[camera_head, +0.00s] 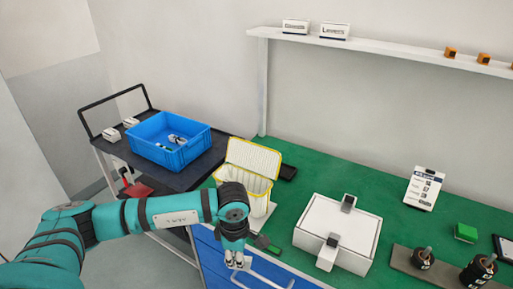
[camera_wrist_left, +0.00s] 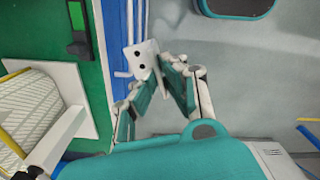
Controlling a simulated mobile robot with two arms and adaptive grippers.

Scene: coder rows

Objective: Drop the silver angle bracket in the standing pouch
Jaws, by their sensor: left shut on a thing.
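The standing pouch (camera_head: 259,188), pale with a yellow rim and a raised striped flap, stands on a white base at the left end of the green bench. It also shows at the left of the left wrist view (camera_wrist_left: 32,118). My left gripper (camera_head: 237,262) hangs in front of the bench's edge, nearer to me than the pouch and below its rim in the picture. In the left wrist view its fingers (camera_wrist_left: 160,82) are shut on the silver angle bracket (camera_wrist_left: 144,58), a pale plate with dark holes. My right gripper is in neither view.
A blue crate (camera_head: 152,154) with small parts stands on a dark cart (camera_head: 117,149) at the left. A white box (camera_head: 320,225) with two grey-white pieces sits right of the pouch on the green bench (camera_head: 385,200).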

